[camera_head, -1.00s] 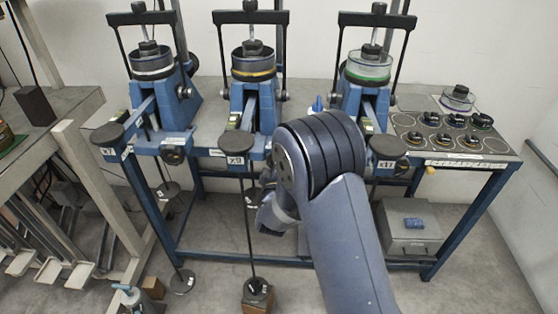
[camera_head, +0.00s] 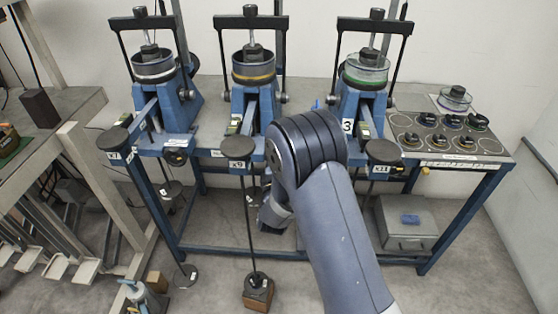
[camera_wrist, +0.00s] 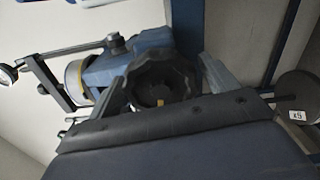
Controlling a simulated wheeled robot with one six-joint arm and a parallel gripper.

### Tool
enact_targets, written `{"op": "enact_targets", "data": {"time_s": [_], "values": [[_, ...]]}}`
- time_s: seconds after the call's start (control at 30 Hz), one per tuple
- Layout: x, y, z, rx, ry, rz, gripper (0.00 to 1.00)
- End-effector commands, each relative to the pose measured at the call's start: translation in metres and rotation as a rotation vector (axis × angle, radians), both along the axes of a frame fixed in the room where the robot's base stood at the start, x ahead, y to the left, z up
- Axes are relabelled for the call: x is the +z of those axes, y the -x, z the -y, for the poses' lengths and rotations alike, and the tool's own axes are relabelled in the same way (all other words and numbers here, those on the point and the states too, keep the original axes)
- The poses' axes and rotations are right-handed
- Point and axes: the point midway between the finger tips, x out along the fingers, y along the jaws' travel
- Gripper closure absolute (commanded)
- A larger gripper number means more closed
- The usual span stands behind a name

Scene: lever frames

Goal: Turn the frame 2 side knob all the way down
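Frame 2 (camera_head: 252,102) is the middle of three blue lever frames on the bench, with a yellow-banded ring on top. Its side knob is hidden behind my arm in the head view. In the wrist view a black scalloped knob (camera_wrist: 160,80) with a small yellow mark faces me. My gripper (camera_wrist: 168,88) is open, with one finger left and one right of the knob. I cannot tell whether either finger touches it. In the head view my gripper (camera_head: 274,212) is low beside frame 2, partly covered by my arm.
Frame 1 (camera_head: 160,100) stands left and frame 3 (camera_head: 365,105) right. Frame 2's round lever end (camera_head: 238,152), marked x9, also shows in the wrist view (camera_wrist: 298,95). A hanging rod with a weight (camera_head: 257,293) is left of my gripper. A grey box (camera_head: 405,228) sits under the bench.

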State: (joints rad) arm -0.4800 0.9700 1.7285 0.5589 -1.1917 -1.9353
Motion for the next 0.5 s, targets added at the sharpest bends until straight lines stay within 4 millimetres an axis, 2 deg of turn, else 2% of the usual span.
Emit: {"op": "enact_targets", "data": {"time_s": [0.27, 0.5], "values": [[-0.001, 0.004, -0.001, 0.002, -0.001, -0.002, 0.18], [-0.002, 0.031, -0.002, 0.003, -0.001, -0.003, 0.18]]}}
